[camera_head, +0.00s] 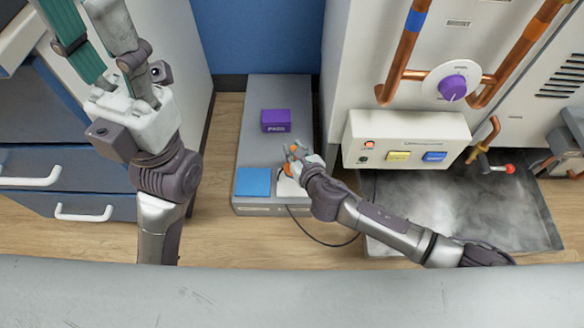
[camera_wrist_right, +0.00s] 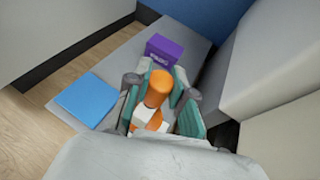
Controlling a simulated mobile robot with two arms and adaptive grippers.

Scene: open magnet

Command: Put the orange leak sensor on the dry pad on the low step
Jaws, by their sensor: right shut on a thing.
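My right gripper (camera_head: 293,154) is over the low grey step (camera_head: 262,92). It is shut on the orange leak sensor (camera_wrist_right: 158,88), which sits between its teal fingers in the wrist view; white parts show below the orange. A flat blue square pad (camera_head: 253,182) lies on the near left part of the step, left of the gripper. A white patch (camera_head: 287,187) beside the blue pad is partly hidden by my right gripper. I cannot tell whether the sensor touches the step. My left gripper (camera_head: 82,15) is raised at the upper left, fingers apart and empty.
A purple box (camera_head: 276,120) stands on the step beyond the gripper. A white cabinet with a control box (camera_head: 405,140) and copper pipes rises to the right. A metal tray (camera_head: 465,215) and a dark cable (camera_head: 325,243) lie on the floor.

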